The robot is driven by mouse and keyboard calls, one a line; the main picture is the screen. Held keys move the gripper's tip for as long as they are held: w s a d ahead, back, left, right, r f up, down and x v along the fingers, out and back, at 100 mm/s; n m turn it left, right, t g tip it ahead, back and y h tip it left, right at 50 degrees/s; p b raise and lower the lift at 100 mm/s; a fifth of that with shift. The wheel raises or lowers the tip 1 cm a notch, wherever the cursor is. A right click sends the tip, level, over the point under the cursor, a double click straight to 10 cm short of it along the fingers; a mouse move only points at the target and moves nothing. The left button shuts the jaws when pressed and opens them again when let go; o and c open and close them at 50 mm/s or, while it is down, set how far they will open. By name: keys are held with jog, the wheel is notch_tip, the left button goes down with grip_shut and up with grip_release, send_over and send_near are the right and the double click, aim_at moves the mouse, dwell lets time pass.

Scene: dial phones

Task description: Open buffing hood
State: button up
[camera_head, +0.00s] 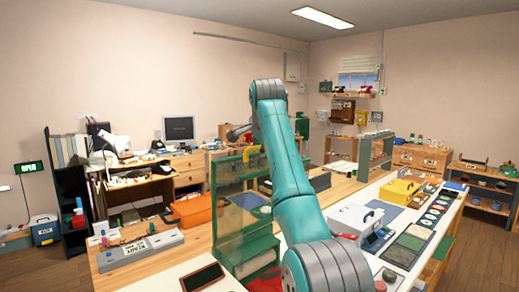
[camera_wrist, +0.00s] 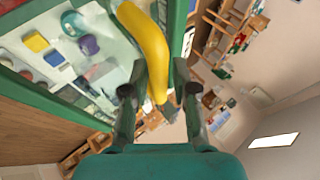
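The buffing hood is a green-framed box with a see-through front panel (camera_head: 238,214), standing on the workbench left of my arm in the head view. Its curved yellow handle (camera_head: 250,153) shows at the top, partly hidden by my arm. In the wrist view the yellow handle (camera_wrist: 148,42) is large and runs down between the fingers of my gripper (camera_wrist: 158,88). The fingers are apart, with a gap visible on each side of the handle. The green frame (camera_wrist: 52,98) and clear panel lie to the left there. In the head view my gripper's fingers are hard to make out.
A grey labelled tray (camera_head: 140,250) and a dark-screened tablet (camera_head: 202,277) lie on the bench at front left. An orange box (camera_head: 193,210) stands left of the hood. A white box (camera_head: 355,222) and a yellow box (camera_head: 399,191) stand on the right counter.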

dwell(0.3)
jog(key=v, duration=1.2)
